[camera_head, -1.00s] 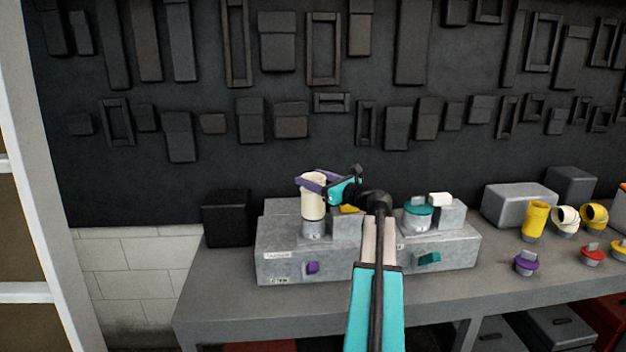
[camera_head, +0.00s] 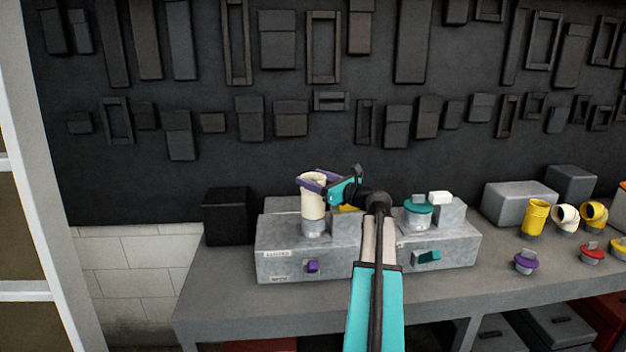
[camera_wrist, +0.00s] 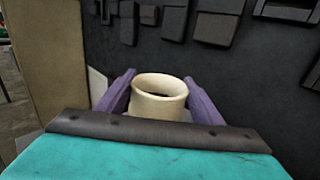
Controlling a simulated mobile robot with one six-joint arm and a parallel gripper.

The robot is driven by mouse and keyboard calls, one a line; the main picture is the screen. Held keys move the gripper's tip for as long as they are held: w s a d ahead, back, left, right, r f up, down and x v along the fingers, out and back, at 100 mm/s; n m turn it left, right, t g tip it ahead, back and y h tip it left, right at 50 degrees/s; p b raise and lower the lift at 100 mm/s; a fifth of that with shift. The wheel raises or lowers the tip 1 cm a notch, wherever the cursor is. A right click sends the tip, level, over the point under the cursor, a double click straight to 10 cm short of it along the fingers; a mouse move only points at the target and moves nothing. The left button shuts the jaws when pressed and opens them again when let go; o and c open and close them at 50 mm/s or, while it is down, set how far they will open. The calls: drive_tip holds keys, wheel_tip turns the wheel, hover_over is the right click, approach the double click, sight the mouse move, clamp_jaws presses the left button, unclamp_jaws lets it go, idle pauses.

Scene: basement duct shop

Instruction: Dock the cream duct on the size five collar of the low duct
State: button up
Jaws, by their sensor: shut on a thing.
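The cream duct (camera_head: 312,200) stands upright, in line with and directly above a grey collar (camera_head: 314,228) at the left of the low grey duct (camera_head: 330,262). Its lower end appears to meet the collar; I cannot tell how far it is seated, nor read the collar's number. My gripper (camera_head: 318,181) is shut on the cream duct near its top. In the wrist view the duct's open round rim (camera_wrist: 159,88) sits between the two purple fingers. A teal cap (camera_head: 418,210) covers another collar at the right of the low duct.
A purple tab (camera_head: 312,266) and a teal tab (camera_head: 428,257) sit on the low duct's front. A black box (camera_head: 227,215) stands left. A yellow duct (camera_head: 535,216), another cream duct (camera_head: 566,218) and a purple cap (camera_head: 525,261) stand right. A dark tool wall rises behind.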

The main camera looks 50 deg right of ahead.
drive_tip(key=shift+f, duration=0.25)
drive_tip(key=o, duration=1.3)
drive_tip(key=shift+s, duration=0.15)
drive_tip(key=s+p, duration=0.1)
drive_tip(key=s, duration=1)
drive_tip(key=shift+p, duration=0.35)
drive_tip(key=shift+f, duration=0.1)
idle(0.8)
